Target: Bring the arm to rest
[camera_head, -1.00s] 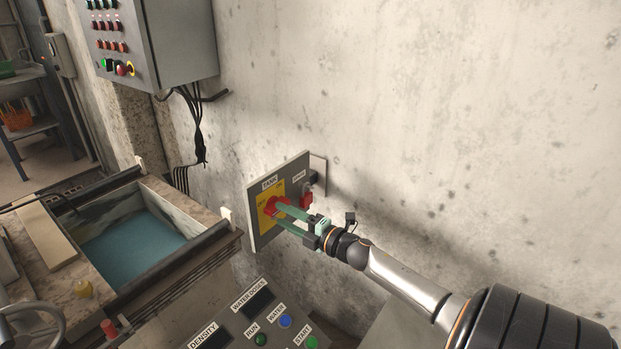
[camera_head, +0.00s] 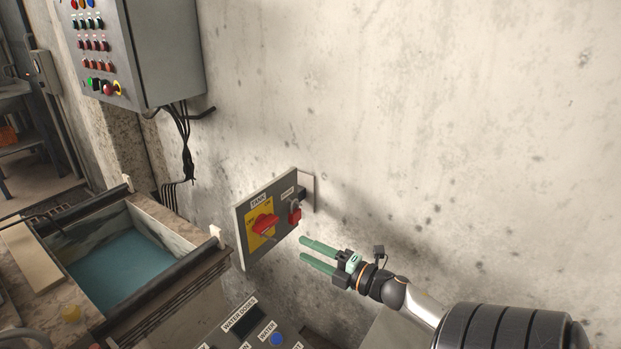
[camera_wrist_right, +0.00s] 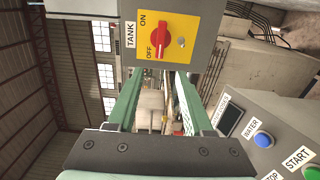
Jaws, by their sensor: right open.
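My right gripper (camera_head: 318,254) is open and empty, its green fingers apart in front of the concrete wall. It is to the right of the grey TANK panel (camera_head: 246,247) and clear of it. The red rotary switch (camera_head: 265,224) sits on a yellow plate on that panel. The switch also shows in the right wrist view (camera_wrist_right: 160,37), beyond the fingers, between the ON and OFF marks. My left gripper is not in view.
A control cabinet (camera_head: 165,50) hangs at the upper left, with cables below it. A water tank (camera_head: 122,265) is at the lower left. A button console (camera_head: 250,325) stands below the panel. The wall on the right is bare.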

